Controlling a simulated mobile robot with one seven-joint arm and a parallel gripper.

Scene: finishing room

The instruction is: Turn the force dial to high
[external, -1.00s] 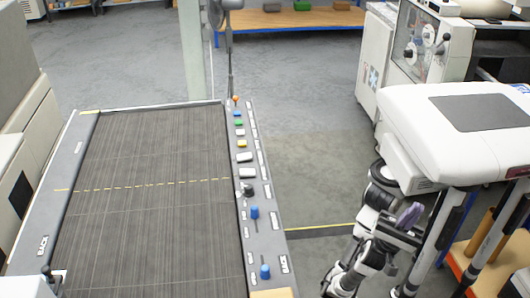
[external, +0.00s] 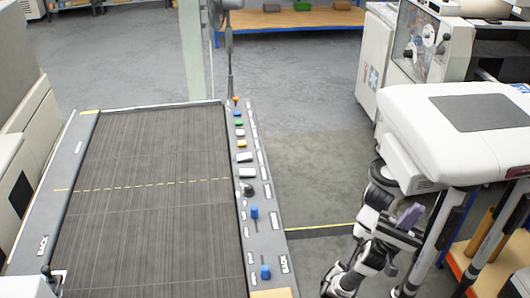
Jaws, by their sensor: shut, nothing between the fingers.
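A control strip (external: 262,185) runs along the right edge of a dark ribbed belt table. On it are two blue knobs, one midway (external: 254,212) and one near the front (external: 265,271), and a black round knob (external: 247,189) above them. The labels are too small to read, so I cannot tell which control is the force dial or where it points. My gripper (external: 410,214) is at the right, folded close to my body, with its purplish fingers together and empty. It is well apart from the strip, across a gap of floor.
White, green, yellow and orange buttons (external: 239,122) line the strip's far part. The belt (external: 150,210) is bare. Grey floor (external: 310,180) lies open between the strip and me. A white machine (external: 385,70) stands behind me, and a wooden bench (external: 290,20) at the back.

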